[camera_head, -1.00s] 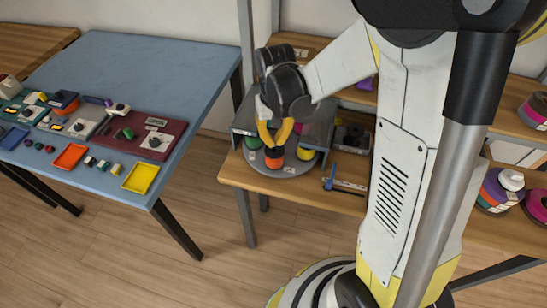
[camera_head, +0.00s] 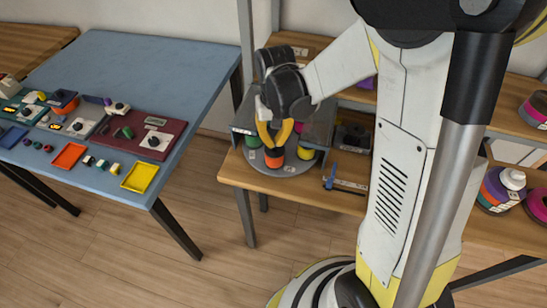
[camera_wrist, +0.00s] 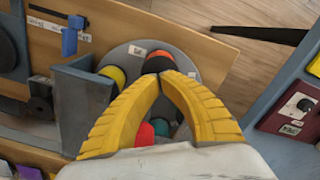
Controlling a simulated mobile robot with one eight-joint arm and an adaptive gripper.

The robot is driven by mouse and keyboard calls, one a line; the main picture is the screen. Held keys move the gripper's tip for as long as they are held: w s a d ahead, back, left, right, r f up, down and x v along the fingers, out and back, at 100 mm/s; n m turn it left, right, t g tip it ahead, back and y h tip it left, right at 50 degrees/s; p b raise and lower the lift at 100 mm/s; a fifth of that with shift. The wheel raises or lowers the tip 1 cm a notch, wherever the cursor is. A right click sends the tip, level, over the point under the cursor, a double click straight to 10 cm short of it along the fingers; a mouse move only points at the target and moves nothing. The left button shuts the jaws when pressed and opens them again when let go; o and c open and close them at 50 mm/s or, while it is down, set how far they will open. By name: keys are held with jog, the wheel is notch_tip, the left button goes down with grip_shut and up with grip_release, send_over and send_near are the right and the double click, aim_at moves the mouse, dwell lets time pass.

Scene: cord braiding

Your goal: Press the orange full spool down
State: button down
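The orange spool (camera_head: 274,161) has a dark top and stands on a round grey turntable (camera_head: 287,170) on the wooden bench. My gripper (camera_head: 273,148) points down at it, with its yellow fingertips together at the dark top. In the wrist view the fingertips (camera_wrist: 163,75) meet in front of the spool's dark top (camera_wrist: 158,65), with an orange-red edge (camera_wrist: 160,52) beyond. The fingers hold nothing between them. Whether they touch the top or hover just above it is hard to tell.
A green spool (camera_head: 253,141) and a yellow spool (camera_head: 305,153) share the turntable. Grey brackets (camera_head: 320,125) stand close beside my gripper. A blue tool (camera_head: 345,184) lies at the bench edge. A blue table (camera_head: 125,60) with panels and trays stands left.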

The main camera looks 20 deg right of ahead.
aim_at(275, 148)
jog(key=shift+f+b, duration=1.3)
jog(key=shift+f, duration=0.3)
jog(key=shift+r, duration=0.15)
notch_tip(275, 148, up, 8)
jog(key=p, duration=0.6)
dwell(0.5)
jog(key=s+r+n+t+b, duration=0.1)
jog(key=s+r+t+b, duration=0.1)
jog(key=s+r+t, duration=0.5)
jog(key=shift+s+r, duration=2.15)
jog(key=shift+s, duration=0.75)
